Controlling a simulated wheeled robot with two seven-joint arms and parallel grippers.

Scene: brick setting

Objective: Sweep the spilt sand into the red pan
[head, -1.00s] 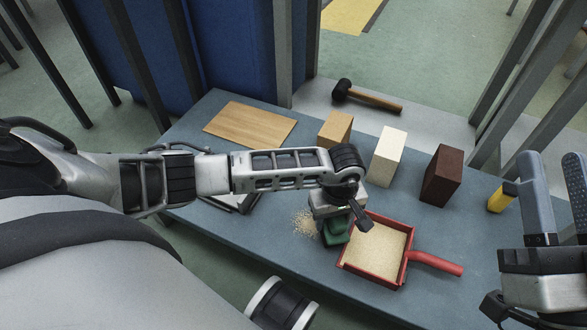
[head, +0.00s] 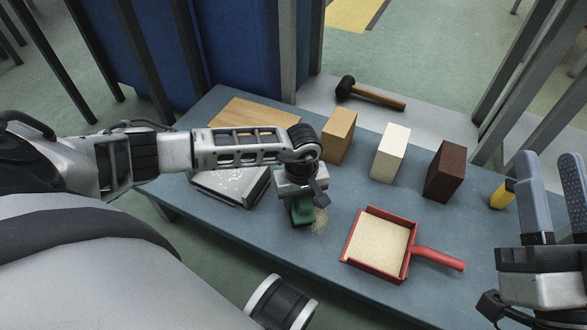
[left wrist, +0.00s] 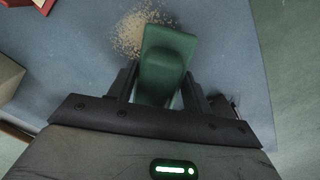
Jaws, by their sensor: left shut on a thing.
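My left gripper (head: 301,196) is shut on a green brush (head: 303,211), held low over the blue-grey table. The brush also shows between the fingers in the left wrist view (left wrist: 165,65). Spilt sand (head: 320,222) lies at the brush's right side in the head view, partly hidden by it; in the left wrist view the sand (left wrist: 130,32) lies just beyond the brush. The red pan (head: 408,262), with a layer of sand inside, stands to the right, its handle pointing right. A corner of it shows in the left wrist view. My right gripper (head: 552,165) is open and empty at the right edge.
A grey tray (head: 232,195) lies left of the brush, partly under my left arm. A wooden board (head: 252,113), tan (head: 339,136), cream (head: 390,155) and dark brown (head: 444,172) blocks line the back. A mallet (head: 372,95) lies behind them. Bare table separates sand and pan.

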